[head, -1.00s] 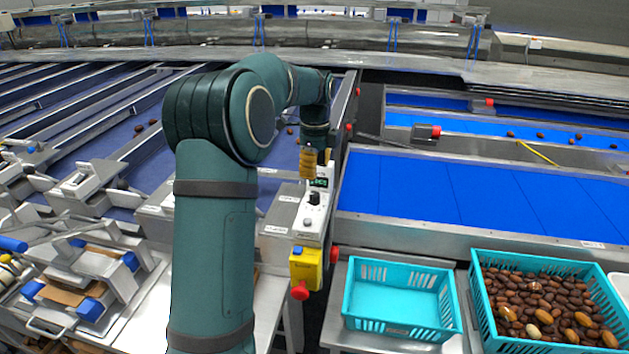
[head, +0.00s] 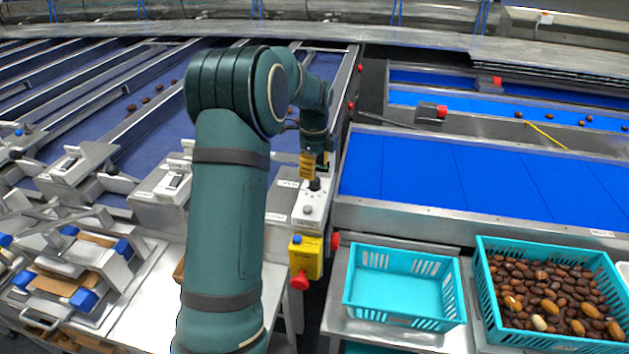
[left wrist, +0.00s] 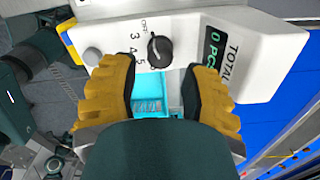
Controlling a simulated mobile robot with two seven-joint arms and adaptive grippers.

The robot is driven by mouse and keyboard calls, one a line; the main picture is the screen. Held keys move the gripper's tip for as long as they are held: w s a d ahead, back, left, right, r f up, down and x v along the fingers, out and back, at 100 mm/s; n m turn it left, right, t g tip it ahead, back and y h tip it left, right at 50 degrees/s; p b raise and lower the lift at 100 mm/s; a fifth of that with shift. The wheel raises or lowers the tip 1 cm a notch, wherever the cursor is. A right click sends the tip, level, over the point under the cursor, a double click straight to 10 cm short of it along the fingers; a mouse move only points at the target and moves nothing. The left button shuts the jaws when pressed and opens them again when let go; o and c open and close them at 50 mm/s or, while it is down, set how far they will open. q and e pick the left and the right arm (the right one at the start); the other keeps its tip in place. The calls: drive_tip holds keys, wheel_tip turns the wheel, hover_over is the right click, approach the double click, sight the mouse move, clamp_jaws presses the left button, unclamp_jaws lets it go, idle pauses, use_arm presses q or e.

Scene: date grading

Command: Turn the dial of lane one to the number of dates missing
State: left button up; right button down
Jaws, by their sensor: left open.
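The black dial (left wrist: 160,50) sits on a white control box (left wrist: 265,55), with OFF, 3, 4 and 5 printed around it. A pale mark on the knob's upper edge seems to face OFF. The box display (left wrist: 215,48) reads 0 PCS beside the word TOTAL. My left gripper (left wrist: 158,72) is open, with its yellow fingers on either side of and just short of the dial. In the head view my left gripper (head: 314,170) is right above the dial (head: 315,184) and hides the display. My right gripper is not in view.
A yellow box with a red button (head: 305,258) hangs below the control box. An empty turquoise crate (head: 355,292) and a crate full of dates (head: 484,300) stand at right. Blue belts (head: 420,175) lie beyond. Several dates (head: 146,100) lie on the left lanes.

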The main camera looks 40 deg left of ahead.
sight(315, 182)
use_arm(q)
drive_tip(key=shift+f, duration=2.3)
clamp_jaws()
